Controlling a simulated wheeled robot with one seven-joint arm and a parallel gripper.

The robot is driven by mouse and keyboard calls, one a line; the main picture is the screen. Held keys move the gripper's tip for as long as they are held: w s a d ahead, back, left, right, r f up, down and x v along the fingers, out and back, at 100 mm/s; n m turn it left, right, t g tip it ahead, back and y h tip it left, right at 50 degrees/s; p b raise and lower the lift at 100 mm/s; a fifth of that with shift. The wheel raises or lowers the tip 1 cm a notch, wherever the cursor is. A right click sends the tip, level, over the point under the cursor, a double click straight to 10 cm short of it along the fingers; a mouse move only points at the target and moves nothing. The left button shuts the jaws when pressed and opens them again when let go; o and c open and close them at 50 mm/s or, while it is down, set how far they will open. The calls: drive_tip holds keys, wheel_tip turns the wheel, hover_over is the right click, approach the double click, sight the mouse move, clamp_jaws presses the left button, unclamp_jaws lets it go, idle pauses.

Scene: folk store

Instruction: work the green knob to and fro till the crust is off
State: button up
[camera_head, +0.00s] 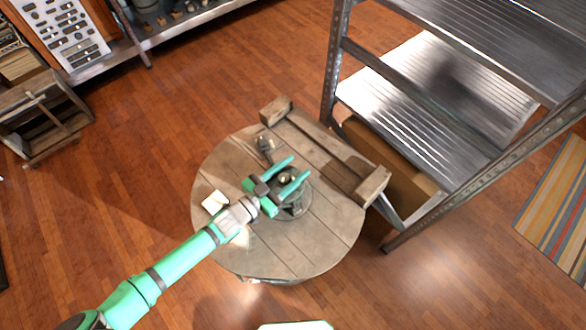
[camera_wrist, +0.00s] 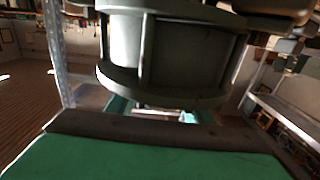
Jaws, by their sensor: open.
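My gripper (camera_head: 298,167) is open above the round wooden table, its two green fingers spread over a round grey metal fixture (camera_head: 297,208). A small pale yellowish rounded part (camera_head: 286,178) shows between the fingers. I cannot tell whether it is the green knob, or whether the fingers touch it. In the wrist view a dark grey-green drum-shaped body (camera_wrist: 180,50) with rims fills the upper middle, close to my gripper's green parts. No crust can be made out in either view.
The round table (camera_head: 220,165) also bears a wooden beam with end blocks (camera_head: 371,186), a small dark metal item (camera_head: 265,146) and a white block (camera_head: 215,202). A metal shelf rack (camera_head: 400,120) stands close on the right. Open wooden floor (camera_head: 110,185) lies to the left.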

sight(279, 181)
drive_tip(key=v, duration=0.9)
drive_tip(key=shift+s+a, duration=0.55)
drive_tip(key=shift+a, duration=0.05)
